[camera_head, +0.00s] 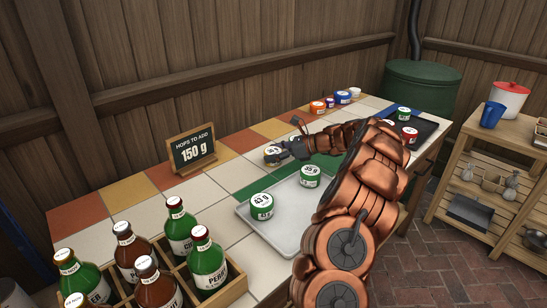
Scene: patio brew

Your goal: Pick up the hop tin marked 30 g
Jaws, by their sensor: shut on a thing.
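My gripper (284,153) is over the tiled counter, left of my copper arm. It is shut on a small tin (272,153) with a pale lid. The lid's marking is too small to read, and the fingers hide part of the tin. I cannot tell whether the tin is off the tiles. Two green tins with white labelled lids stand on the pale tray: one at the left (262,207), which seems to read 63 g, and one at the back (310,177), whose number is unclear.
A sign (192,149) reads "HOPS TO ADD 150 g". Bottles stand in a wooden crate (225,292) at front left. Orange (317,107) and blue (343,97) tins stand at the back. Green (403,114) and red (409,135) tins are at the right. Bare tiles (150,214) lie left.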

